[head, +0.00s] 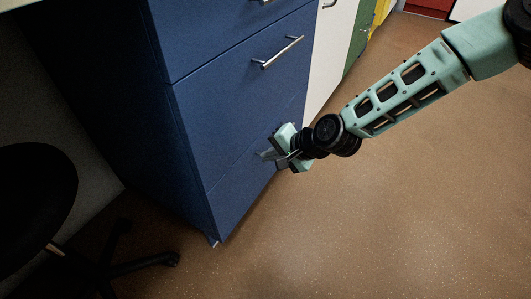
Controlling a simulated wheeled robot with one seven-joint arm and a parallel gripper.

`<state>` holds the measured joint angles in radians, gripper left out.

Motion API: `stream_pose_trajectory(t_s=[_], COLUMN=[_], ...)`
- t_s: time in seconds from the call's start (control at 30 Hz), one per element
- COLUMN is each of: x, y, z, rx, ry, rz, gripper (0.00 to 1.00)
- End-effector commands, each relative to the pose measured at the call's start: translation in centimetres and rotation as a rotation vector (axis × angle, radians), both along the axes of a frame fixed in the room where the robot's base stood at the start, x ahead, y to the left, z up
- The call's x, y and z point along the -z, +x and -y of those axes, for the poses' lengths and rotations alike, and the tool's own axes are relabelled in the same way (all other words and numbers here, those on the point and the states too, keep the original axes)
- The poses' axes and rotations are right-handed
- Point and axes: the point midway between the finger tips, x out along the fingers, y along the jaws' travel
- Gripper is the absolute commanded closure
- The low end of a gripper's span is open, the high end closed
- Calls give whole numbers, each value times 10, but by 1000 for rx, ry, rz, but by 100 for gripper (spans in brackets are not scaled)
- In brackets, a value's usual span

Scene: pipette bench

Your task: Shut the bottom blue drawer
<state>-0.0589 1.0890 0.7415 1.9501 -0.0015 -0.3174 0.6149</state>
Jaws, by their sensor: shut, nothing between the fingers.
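The blue drawer unit (185,110) stands left of centre in the head view. Its bottom blue drawer (235,200) is the lowest front panel, near the floor. The panel looks about flush with the drawer above, though I cannot tell if a small gap is left. My gripper (264,155) is at the upper part of the bottom drawer's front, near its top edge. Its fingers are shut with nothing between them and look close to or touching the front. The bottom drawer's handle is not clearly visible; my gripper covers that area.
The drawer above has a silver bar handle (278,52). A black office chair (40,215) stands at the left, its wheeled base near the unit. White (330,50) and green (358,38) cabinet fronts continue to the right. The brown floor (400,220) is clear at the right.

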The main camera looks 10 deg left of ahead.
Motion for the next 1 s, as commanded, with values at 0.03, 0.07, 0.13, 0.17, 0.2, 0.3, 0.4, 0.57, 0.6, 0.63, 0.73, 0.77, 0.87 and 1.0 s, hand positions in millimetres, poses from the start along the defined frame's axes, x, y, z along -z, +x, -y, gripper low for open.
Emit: stream_pose_trajectory(t_s=[0.03,0.07,0.13,0.17,0.2,0.3,0.4,0.57,0.6,0.63,0.73,0.77,0.87,1.0], x=[-8,-11,-18,-21,-25,-37,-47,-55,-56,-56,-56,-56,-58,-70], y=[-1,-3,-5,-6,-7,-11,-16,-19,-20,-20,-21,-21,-24,-45], z=[6,9,16,19,24,35,46,56,57,58,58,58,59,65], rx=[1,1,3,2,3,3,2,1,1,1,0,0,-17,-135], ry=[-1,-1,-1,-1,-1,-1,-2,-2,-2,-2,-2,-2,-14,-109], rz=[0,0,-2,-3,-2,-2,-1,-1,-1,-1,-1,-1,5,38], gripper=[100,100,100,100,100,100,100,100,100,100,100,100,100,100])
